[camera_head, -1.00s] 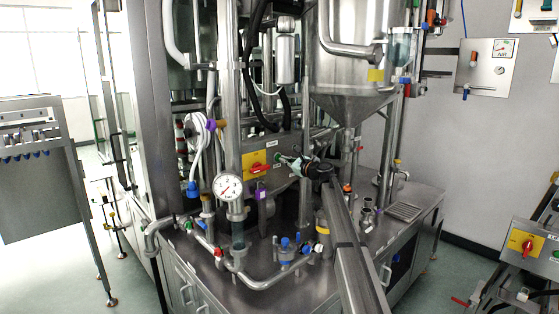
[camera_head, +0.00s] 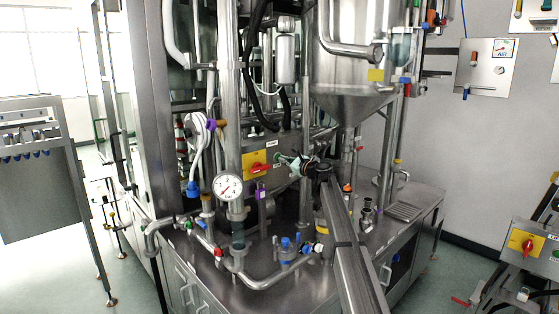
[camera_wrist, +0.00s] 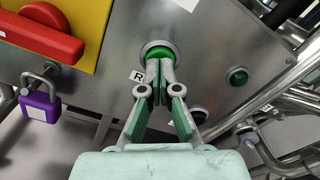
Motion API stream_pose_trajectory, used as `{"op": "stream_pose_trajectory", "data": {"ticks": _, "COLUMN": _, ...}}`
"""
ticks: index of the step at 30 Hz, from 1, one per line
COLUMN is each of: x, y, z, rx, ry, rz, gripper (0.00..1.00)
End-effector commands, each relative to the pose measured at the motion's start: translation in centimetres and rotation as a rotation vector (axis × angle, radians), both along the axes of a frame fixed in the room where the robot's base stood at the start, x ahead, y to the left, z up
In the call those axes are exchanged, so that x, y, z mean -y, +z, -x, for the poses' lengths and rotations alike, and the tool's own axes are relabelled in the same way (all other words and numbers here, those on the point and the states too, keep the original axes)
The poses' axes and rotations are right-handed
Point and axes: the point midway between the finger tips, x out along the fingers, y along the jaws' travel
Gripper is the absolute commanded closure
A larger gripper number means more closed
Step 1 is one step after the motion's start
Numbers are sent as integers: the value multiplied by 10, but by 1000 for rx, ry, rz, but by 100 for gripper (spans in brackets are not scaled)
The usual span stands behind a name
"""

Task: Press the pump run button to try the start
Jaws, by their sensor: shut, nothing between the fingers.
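The steel control panel (camera_wrist: 215,55) fills the top of the wrist view. A large green button (camera_wrist: 158,53) in a metal ring sits on it, next to a small label marked R (camera_wrist: 137,76). I take this for the pump run button. My gripper (camera_wrist: 159,75) is shut and empty, its fingertips in front of the button's lower part. They overlap it in the picture; I cannot tell whether they touch it or how far it is pressed. In the head view my gripper (camera_head: 290,161) is at the panel, right of the yellow plate with the red switch (camera_head: 257,164).
A smaller green button or lamp (camera_wrist: 238,76) and a dark round fitting (camera_wrist: 198,115) are on the panel. A purple padlock (camera_wrist: 40,104) hangs at the left. Pipes (camera_wrist: 275,105) run close by on the right. A pressure gauge (camera_head: 227,187) stands lower left.

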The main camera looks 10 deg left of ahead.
Motion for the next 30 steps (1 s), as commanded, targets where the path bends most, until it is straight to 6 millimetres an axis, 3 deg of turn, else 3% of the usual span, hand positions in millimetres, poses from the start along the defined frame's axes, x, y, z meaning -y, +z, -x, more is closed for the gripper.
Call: {"op": "stream_pose_trajectory", "data": {"ticks": 30, "x": -5, "y": 0, "z": -4, "rx": 0, "ry": 0, "rz": 0, "gripper": 100}}
